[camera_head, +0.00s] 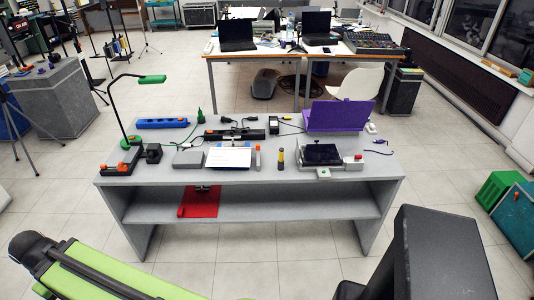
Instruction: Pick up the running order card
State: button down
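A white card with faint print (229,158), which looks like the running order card, lies near the front edge of the grey table (330,176), left of its middle. Its print is too small to read. A dark power strip or bar (235,134) lies just behind it. A grey box (188,159) is close on its left, and a slim orange-and-grey item (258,157) stands close on its right. My gripper is not in view; only other parts of my body show along the bottom edge, well apart from the card.
A green desk lamp (152,79) rises at the table's left. A purple laptop (340,115) and black-screened device (322,154) are at right. A red cloth or folder (199,202) lies on the lower shelf (290,207). Open tiled floor lies before the table.

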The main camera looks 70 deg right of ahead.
aim_at(218, 157)
jog(key=z, duration=0.55)
jog(key=k, duration=0.1)
jog(key=z, duration=1.2)
jog(key=i, duration=0.35)
jog(key=z, duration=0.45)
jog(key=k, duration=0.4)
jog(key=u, duration=2.15)
jog(key=i, duration=1.3)
